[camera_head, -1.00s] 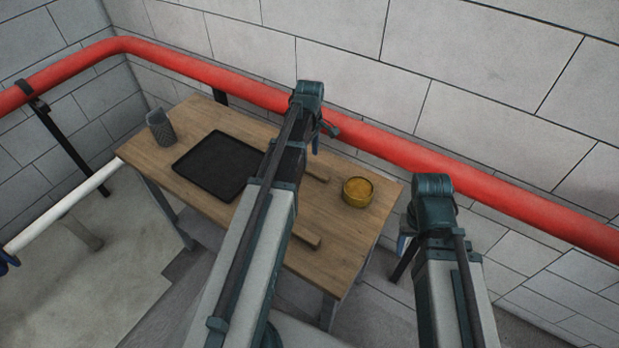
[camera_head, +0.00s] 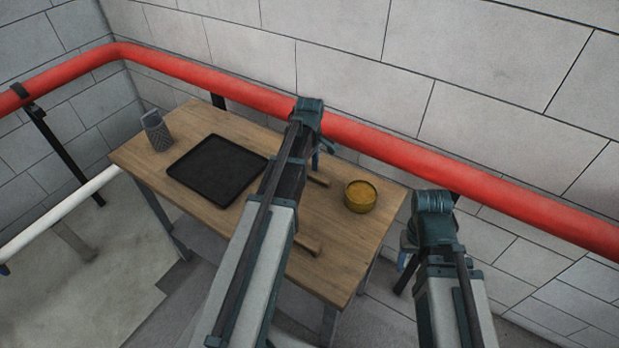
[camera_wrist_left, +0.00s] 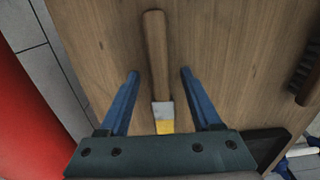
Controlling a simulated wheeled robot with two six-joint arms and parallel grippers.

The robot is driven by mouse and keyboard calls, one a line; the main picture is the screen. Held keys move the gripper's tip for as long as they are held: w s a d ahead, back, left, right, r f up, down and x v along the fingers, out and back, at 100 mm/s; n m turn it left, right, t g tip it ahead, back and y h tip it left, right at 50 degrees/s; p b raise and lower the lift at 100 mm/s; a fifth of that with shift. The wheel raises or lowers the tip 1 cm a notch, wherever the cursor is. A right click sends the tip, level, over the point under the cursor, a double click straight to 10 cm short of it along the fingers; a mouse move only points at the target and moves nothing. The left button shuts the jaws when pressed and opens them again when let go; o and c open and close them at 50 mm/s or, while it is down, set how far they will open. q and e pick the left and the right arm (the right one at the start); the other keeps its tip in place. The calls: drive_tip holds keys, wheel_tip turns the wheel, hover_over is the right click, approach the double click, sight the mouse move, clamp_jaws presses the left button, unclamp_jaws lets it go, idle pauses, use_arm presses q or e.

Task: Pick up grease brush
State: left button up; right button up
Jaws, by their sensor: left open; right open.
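A brush (camera_wrist_left: 156,60) with a wooden handle, a metal collar and a yellow tip lies on the table in the left wrist view. The end of its handle also shows beside my left arm in the head view (camera_head: 319,181). My left gripper (camera_wrist_left: 159,74) is open above the brush, with one finger on each side of the handle and neither touching it. In the head view my left gripper (camera_head: 315,160) is mostly hidden behind my arm. My right gripper (camera_head: 403,260) is partly hidden beyond the table's right edge and holds nothing that I can see.
A red pipe (camera_head: 400,150) runs along the wall behind.

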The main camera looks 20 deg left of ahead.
sight(309, 173)
use_arm(q)
clamp_jaws()
use_arm(e)
drive_tip(key=shift+r, duration=0.1)
idle(0.3)
use_arm(q)
drive_tip(key=shift+r+p, duration=0.95)
wheel_tip(309, 173, up, 2)
drive_tip(key=shift+r+p, duration=0.1)
drive_tip(key=shift+p, duration=1)
drive_tip(key=s+d, duration=0.6)
drive_tip(key=d, duration=0.1)
drive_tip(key=s+d, duration=0.3)
drive_tip(key=shift+s+d+r+p, duration=0.1)
drive_tip(key=shift+d+r+p, duration=0.25)
drive_tip(key=shift+r+p, duration=0.05)
drive_tip(key=shift+s+d, duration=0.6)
drive_tip(key=shift+d, duration=0.15)
use_arm(e)
drive_tip(key=shift+r, duration=2.45)
drive_tip(key=shift+c, duration=0.2)
